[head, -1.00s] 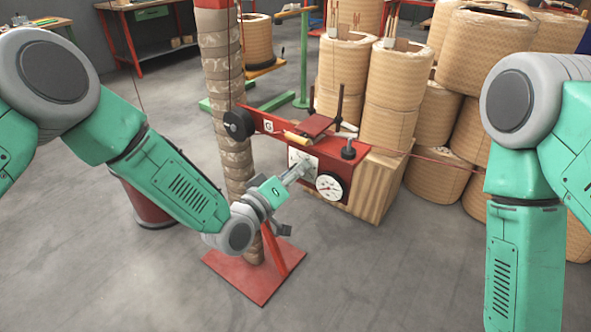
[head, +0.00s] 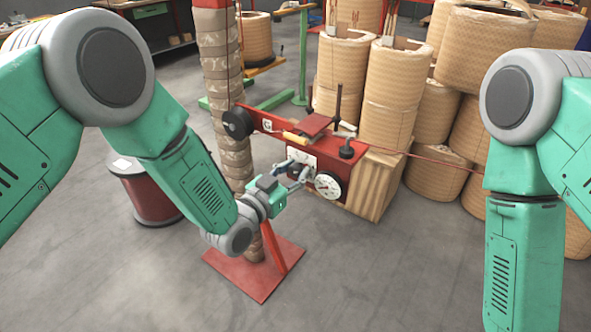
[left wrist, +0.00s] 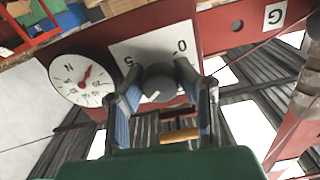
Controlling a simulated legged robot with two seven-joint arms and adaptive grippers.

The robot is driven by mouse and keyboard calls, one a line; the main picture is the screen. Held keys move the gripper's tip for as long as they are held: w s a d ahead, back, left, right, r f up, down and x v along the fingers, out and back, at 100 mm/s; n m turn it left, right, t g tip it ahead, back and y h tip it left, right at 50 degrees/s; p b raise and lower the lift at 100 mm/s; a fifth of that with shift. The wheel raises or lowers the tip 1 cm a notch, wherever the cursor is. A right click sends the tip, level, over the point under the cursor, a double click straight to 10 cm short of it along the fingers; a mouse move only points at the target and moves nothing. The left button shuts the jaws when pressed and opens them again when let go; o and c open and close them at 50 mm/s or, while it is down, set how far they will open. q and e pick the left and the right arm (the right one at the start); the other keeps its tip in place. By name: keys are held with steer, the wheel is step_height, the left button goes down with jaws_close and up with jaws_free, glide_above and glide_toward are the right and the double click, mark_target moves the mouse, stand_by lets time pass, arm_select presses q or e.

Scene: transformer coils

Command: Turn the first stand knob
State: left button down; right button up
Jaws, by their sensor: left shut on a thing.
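The red stand (head: 290,137) carries a white plate with a dark round knob (left wrist: 160,84); the knob has a pale mark on its face. My left gripper (head: 297,172) is at this plate, and in the left wrist view its two fingers (left wrist: 163,92) are on either side of the knob, shut on it. Beside the knob, a round white dial (left wrist: 80,80) with a red needle also shows in the head view (head: 328,185). The knob is mostly hidden by the fingers in the head view. My right arm is at the right; its gripper is out of view.
A wrapped column (head: 222,70) rises left of the stand from a red base plate (head: 240,268). Large wrapped coils (head: 395,85) crowd behind and right. A red drum (head: 150,190) stands left, behind my left arm. The floor in front is clear.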

arm_select(q)
steer(key=shift+s+f+m, duration=0.15)
steer(key=shift+f+m, duration=0.15)
steer(key=shift+m, duration=1.2)
stand_by(1.1)
steer(key=c, duration=1.5)
jaws_free()
steer(key=shift+o, duration=0.3)
steer(key=shift+r, duration=0.1)
steer(key=v, duration=1.1)
steer(key=shift+s+a, duration=0.2)
steer(key=shift+s, duration=0.1)
